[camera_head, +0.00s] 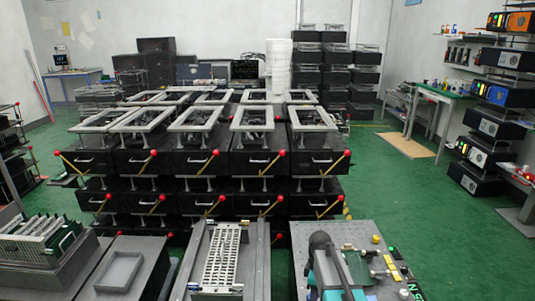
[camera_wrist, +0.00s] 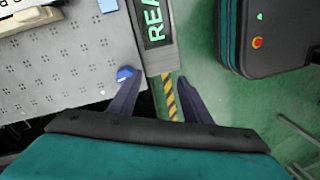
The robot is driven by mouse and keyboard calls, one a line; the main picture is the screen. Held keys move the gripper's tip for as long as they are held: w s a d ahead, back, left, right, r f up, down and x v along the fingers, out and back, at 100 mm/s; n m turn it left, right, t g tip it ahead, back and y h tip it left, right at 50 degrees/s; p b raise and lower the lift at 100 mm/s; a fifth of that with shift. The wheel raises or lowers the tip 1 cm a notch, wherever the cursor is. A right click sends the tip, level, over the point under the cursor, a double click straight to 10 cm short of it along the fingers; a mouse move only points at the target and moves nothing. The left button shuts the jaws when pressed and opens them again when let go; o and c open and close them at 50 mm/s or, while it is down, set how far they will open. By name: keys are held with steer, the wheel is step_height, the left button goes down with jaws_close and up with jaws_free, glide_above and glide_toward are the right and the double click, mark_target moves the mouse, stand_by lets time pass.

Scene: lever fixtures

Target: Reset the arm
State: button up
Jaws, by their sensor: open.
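My gripper (camera_wrist: 156,82) shows in the wrist view, its two dark fingers spread apart with nothing between them. The fingers point over the edge of a grey perforated plate (camera_wrist: 75,65) and a dark strip with green-white letters (camera_wrist: 155,20).
Black drawer units with red-knobbed levers (camera_head: 154,153) fill the middle of the room. A slotted metal rack (camera_head: 222,255) lies left of my arm. A black case with teal edging (camera_wrist: 268,35) is at the right in the wrist view. Green floor (camera_head: 390,200) is open to the right.

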steer(key=s+f+m+g, duration=0.1)
steer(key=s+f+m, duration=0.3)
steer(key=s, duration=0.8)
steer(key=s+f+m+g+p, duration=0.1)
steer(key=s+f+m, duration=0.4)
steer(key=s+f, duration=0.4)
steer(key=s+f+m+g+p, duration=0.1)
steer(key=s+f+m, duration=0.4)
steer(key=s, duration=0.9)
steer(key=shift+s+a+f+g, duration=0.2)
steer(key=shift+s+f+g, duration=0.2)
steer(key=shift+f, duration=0.35)
